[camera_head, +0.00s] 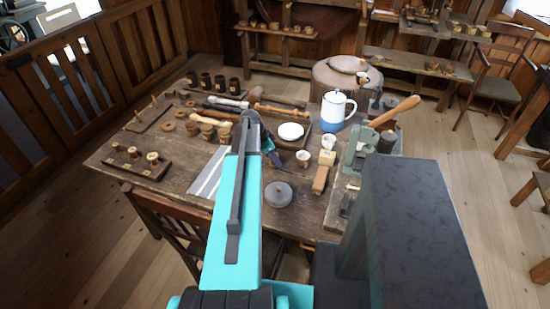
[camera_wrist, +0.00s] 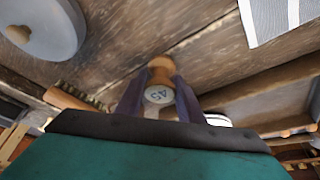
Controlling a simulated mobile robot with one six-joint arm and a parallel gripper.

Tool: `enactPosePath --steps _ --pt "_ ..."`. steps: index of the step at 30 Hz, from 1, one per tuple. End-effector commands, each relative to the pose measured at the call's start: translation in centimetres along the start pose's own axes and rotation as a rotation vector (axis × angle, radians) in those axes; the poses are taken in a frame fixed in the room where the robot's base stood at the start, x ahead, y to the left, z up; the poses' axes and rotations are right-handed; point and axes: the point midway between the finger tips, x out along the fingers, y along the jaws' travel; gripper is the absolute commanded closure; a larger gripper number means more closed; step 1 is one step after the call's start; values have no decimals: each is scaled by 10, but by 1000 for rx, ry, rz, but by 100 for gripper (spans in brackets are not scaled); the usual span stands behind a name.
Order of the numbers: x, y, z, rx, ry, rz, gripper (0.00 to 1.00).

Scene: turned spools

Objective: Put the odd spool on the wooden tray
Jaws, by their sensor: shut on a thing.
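In the wrist view my gripper (camera_wrist: 158,108) is shut on a turned brown wooden spool (camera_wrist: 160,68). Its pale end, marked "45", faces the camera between the two dark fingers. In the head view my gripper (camera_head: 270,154) is mostly hidden behind my arm, over the middle of the table, and the held spool cannot be made out. Several other wooden spools (camera_head: 208,132) stand left of the arm. A dark wooden board (camera_head: 150,174) at the table's left bears small spool-like pieces. I cannot tell for certain which piece is the wooden tray.
The wooden table (camera_head: 100,159) is crowded. A grey round lid (camera_head: 278,194) lies near its front. A striped cloth (camera_head: 208,176) lies left.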

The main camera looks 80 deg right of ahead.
Motion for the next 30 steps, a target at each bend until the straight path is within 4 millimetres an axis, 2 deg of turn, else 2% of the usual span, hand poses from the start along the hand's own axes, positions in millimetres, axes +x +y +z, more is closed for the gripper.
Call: enactPosePath --steps 13,30 --pt "-29 0 -12 1 1 -3 91" --pt "-86 17 97 -2 0 -3 91"
